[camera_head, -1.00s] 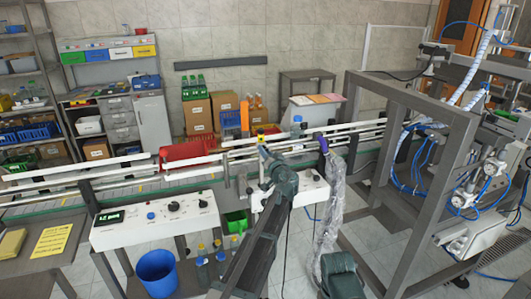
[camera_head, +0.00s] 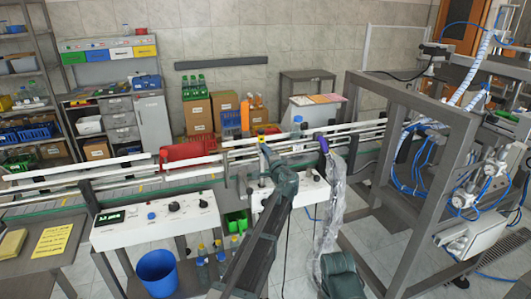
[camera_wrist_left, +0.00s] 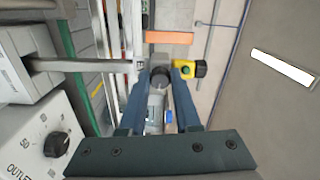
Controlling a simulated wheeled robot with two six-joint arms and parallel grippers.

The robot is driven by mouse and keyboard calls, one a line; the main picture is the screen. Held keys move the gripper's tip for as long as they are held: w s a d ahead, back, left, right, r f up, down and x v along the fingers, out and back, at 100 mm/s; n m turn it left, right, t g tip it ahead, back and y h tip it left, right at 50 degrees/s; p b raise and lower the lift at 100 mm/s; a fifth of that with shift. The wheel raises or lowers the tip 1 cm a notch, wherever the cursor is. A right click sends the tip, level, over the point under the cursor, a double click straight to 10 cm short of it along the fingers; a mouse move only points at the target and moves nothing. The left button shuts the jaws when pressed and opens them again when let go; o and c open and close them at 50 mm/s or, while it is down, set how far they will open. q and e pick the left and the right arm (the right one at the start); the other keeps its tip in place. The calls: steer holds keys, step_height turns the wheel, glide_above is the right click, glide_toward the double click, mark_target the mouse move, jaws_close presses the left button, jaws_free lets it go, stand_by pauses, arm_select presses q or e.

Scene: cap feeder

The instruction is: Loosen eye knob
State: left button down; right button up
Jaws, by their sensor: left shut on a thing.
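The eye knob (camera_wrist_left: 161,80) is a dark round knob between the two blue fingers of my left gripper (camera_wrist_left: 161,76) in the left wrist view. The fingers are closed on it. A yellow and black sensor body (camera_wrist_left: 188,70) sits just right of the fingertips. In the head view my left gripper (camera_head: 268,158) reaches up to the conveyor rail, below a small yellow part (camera_head: 262,137). The knob is too small to make out there.
The conveyor guide rails (camera_head: 120,160) run across behind the gripper. A white control box (camera_head: 155,220) with a black knob (camera_wrist_left: 57,144) stands left of my arm. A grey machine frame (camera_head: 400,90) stands right. A blue bin (camera_head: 157,272) is on the floor.

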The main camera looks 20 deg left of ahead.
arm_select(q)
steer(key=shift+m, duration=0.7)
steer(key=c, duration=0.6)
jaws_free()
steer(key=shift+s+d, duration=0.1)
steer(key=v, duration=1.3)
steer(key=shift+s+d, duration=0.2)
